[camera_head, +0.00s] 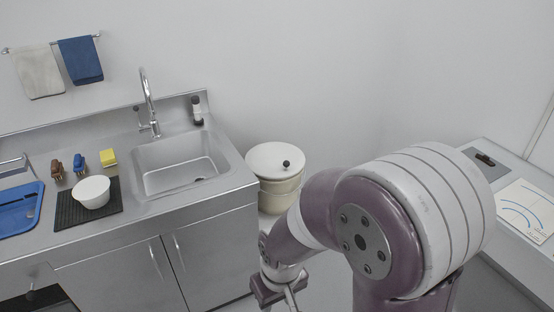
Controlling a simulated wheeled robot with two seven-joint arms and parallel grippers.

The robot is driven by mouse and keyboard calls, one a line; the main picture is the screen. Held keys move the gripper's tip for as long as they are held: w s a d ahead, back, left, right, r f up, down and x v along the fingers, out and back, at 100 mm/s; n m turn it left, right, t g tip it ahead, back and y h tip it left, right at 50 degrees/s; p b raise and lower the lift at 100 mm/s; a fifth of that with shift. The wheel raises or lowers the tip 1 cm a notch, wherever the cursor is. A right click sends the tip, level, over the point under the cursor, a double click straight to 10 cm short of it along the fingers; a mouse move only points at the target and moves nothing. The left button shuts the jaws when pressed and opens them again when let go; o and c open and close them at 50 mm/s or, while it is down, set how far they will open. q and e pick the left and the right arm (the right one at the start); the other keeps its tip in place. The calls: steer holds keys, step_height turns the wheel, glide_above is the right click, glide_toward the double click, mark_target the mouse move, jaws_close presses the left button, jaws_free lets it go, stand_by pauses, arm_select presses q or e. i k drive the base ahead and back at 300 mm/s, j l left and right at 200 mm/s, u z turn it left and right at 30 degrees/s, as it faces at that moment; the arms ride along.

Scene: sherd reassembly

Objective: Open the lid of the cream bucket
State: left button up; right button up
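The cream bucket (280,188) stands on the floor just right of the sink counter. Its round white lid (272,160) lies on top and appears to cover the rim. A small dark knob (287,164) sticks up near the lid's right side. My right arm comes in from the lower right and hides the bucket's lower right part. Its end, with what looks like my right gripper (278,290), is at the bottom edge, below the bucket and apart from the lid. My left gripper is not in view.
The steel counter (145,215) holds a sink (180,165), a white bowl (92,191) on a dark mat (75,212), brushes, a yellow sponge (108,158) and a blue tray (20,205). A grey worktop (510,180) stands at right. The wall is close behind the bucket.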

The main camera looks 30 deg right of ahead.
mark_target(271, 160)
steer(key=l+z, duration=0.1)
steer(key=z, duration=0.35)
steer(key=i+z, duration=0.15)
steer(key=z, duration=0.35)
steer(key=i+l+z, duration=0.2)
steer(key=i+z, duration=0.15)
steer(key=i, duration=0.45)
steer(key=i+z, duration=0.35)
steer(key=i, duration=0.45)
